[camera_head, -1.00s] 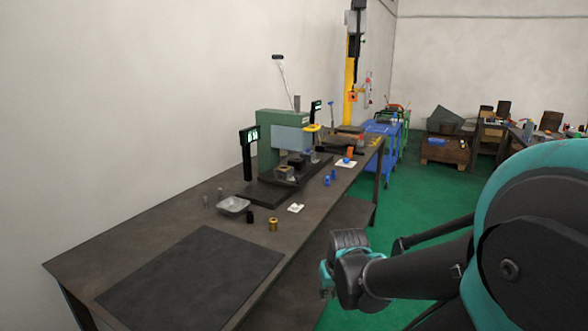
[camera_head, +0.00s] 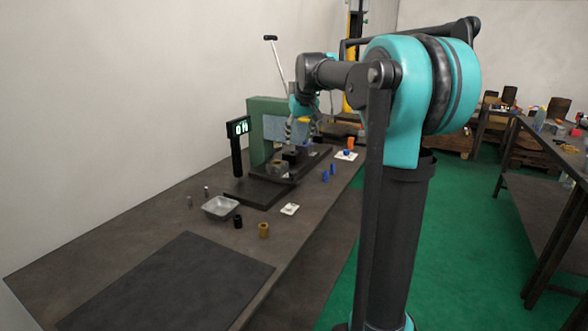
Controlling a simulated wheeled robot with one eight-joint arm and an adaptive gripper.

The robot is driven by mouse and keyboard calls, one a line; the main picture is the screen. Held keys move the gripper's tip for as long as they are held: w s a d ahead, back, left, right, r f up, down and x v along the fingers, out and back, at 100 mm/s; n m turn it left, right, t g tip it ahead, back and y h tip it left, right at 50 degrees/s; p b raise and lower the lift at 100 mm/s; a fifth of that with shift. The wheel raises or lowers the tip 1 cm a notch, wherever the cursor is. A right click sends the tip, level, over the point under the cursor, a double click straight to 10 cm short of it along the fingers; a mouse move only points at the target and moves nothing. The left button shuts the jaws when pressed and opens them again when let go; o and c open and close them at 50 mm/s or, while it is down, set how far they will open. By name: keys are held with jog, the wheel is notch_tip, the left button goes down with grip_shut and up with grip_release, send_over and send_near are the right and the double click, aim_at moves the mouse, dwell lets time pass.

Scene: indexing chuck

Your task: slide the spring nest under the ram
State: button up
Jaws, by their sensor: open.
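The green press (camera_head: 258,113) stands on the bench behind a dark base plate (camera_head: 251,192). Small blocks sit low in front of it: a brownish-grey one (camera_head: 278,168) and a darker one (camera_head: 295,153) behind it. I cannot tell for certain which is the spring nest. The ram is largely hidden behind my wrist and arm. My gripper (camera_head: 297,133) hangs in front of the press, above the blocks. Its fingers are small and partly blurred into the press behind; it is open, and I see nothing held. A gap to the blocks seems to remain, but contact is hard to judge.
A display post (camera_head: 238,150) stands left of the press. A dark mat (camera_head: 170,285) is bare.

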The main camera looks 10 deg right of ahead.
aim_at(293, 171)
jog(key=x, duration=1.6)
jog(key=shift+a+f, duration=0.1)
jog(key=shift+f, duration=0.1)
jog(key=shift+c, duration=0.3)
